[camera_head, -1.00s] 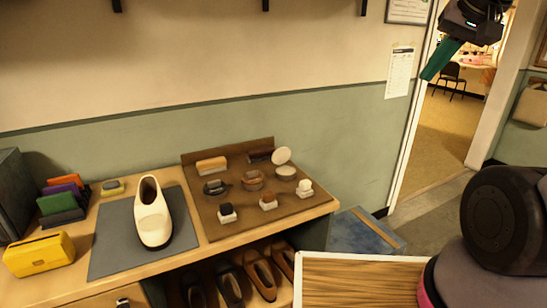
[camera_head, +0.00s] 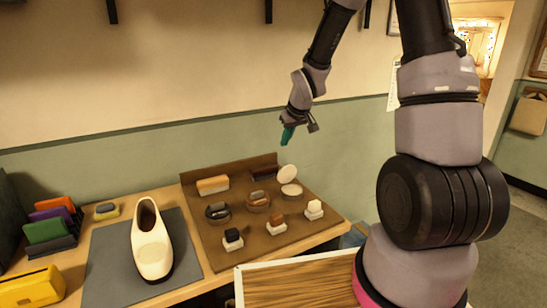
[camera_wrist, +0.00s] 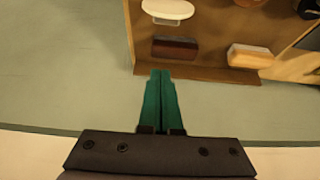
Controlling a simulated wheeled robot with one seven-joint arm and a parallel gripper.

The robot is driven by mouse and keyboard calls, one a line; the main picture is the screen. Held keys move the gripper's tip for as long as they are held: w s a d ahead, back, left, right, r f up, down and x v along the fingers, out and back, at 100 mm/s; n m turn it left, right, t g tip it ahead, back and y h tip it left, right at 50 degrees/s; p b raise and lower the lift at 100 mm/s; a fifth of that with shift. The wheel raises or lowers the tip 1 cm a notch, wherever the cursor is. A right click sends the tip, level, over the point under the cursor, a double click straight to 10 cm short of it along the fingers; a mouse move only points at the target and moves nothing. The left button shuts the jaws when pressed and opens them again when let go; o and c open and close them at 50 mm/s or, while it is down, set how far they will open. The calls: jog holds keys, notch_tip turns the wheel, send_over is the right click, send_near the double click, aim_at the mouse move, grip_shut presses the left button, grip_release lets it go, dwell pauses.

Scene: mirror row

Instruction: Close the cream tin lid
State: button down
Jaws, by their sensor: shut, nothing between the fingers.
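The cream tin (camera_head: 291,191) sits at the back right of the brown display board. Its pale round lid (camera_head: 287,173) stands open, tilted up behind it. In the wrist view the lid (camera_wrist: 168,8) shows at the top edge, partly cut off. My gripper (camera_head: 286,138) has green fingers and hangs above and behind the lid, near the wall, apart from it. In the wrist view my gripper (camera_wrist: 160,74) is shut with nothing between its fingers, pointing toward the board's back edge.
The brown board (camera_head: 215,253) holds several brushes and small blocks. A dark brown block (camera_head: 264,173) lies left of the lid. A white shoe (camera_head: 152,248) stands on a grey mat (camera_head: 105,275). The wall rises close behind the board.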

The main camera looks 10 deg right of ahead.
aim_at(285, 172)
jog(key=f, duration=0.3)
jog(key=w+f, duration=0.1)
jog(key=f, duration=0.5)
jog(key=shift+w+a, duration=0.25)
jog(key=shift+s+d+f, duration=0.1)
jog(key=shift+s, duration=0.3)
